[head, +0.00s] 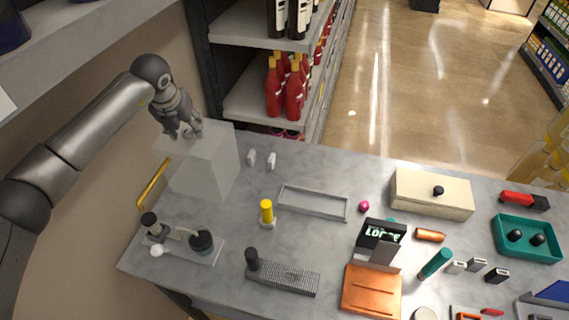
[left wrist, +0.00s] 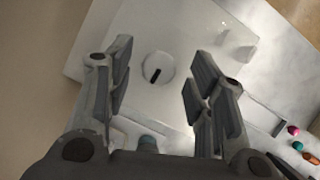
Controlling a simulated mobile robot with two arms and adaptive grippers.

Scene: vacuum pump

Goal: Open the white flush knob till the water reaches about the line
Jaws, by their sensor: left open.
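A pale, box-shaped tank (head: 212,172) stands at the back left of the table. In the left wrist view its white top (left wrist: 190,25) carries a round white knob (left wrist: 152,62) with a short dark slanted mark. My left gripper (head: 186,133) is above the tank top, pointing down, and hides the knob in the head view. In the left wrist view the gripper (left wrist: 158,62) is open, with its fingers apart on either side of the knob and nothing between them. I cannot make out a water level or line. My right gripper is not in view.
A yellow bar (head: 153,184) is beside the tank's left side. In front are a plate with black-capped parts (head: 205,252), a yellow cylinder (head: 267,212), and a grey ridged block (head: 285,276). Two small white pieces (head: 262,160) stand right of the tank. Shelves with bottles are behind.

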